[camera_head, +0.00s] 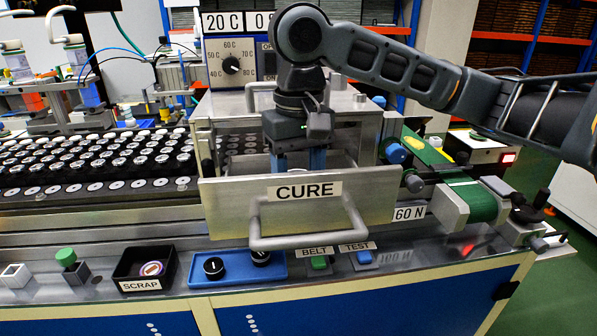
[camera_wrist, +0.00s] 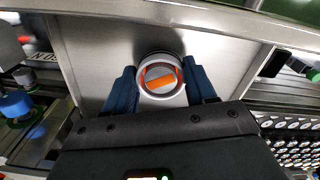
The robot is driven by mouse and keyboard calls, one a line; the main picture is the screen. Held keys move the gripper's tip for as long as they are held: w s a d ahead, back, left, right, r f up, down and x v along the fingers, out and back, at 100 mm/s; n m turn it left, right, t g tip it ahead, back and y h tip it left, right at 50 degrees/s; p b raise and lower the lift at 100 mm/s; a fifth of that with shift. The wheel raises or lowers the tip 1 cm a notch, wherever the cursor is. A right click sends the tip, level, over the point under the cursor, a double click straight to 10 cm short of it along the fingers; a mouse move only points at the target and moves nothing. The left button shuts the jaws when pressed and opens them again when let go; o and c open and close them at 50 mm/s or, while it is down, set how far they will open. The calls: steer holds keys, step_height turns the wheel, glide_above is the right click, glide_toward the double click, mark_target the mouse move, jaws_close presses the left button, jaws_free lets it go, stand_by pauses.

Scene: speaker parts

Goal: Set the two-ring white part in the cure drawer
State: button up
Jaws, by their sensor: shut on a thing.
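The white part (camera_wrist: 162,96) shows in the wrist view as a round piece with a pale outer rim, an inner ring and orange inside. My gripper (camera_wrist: 160,84) is shut on it, with a blue finger on each side. In the head view my gripper (camera_head: 299,160) points down behind the front panel of the open cure drawer (camera_head: 230,207), and that panel hides the part. In the wrist view the drawer's bare metal floor (camera_wrist: 88,45) lies under the part. I cannot tell whether the part touches the floor.
A dial box (camera_head: 231,65) stands behind the drawer. Racks of small round parts (camera_head: 90,160) lie to the left, and a green belt (camera_head: 470,200) to the right. A scrap bin (camera_head: 146,268) and a blue tray (camera_head: 237,270) sit in front, below the drawer handle (camera_head: 305,240).

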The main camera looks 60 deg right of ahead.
steer(key=shift+f+b, duration=0.3)
steer(key=shift+f, duration=0.25)
steer(key=o, duration=1.4)
steer(key=shift+r, duration=3.9)
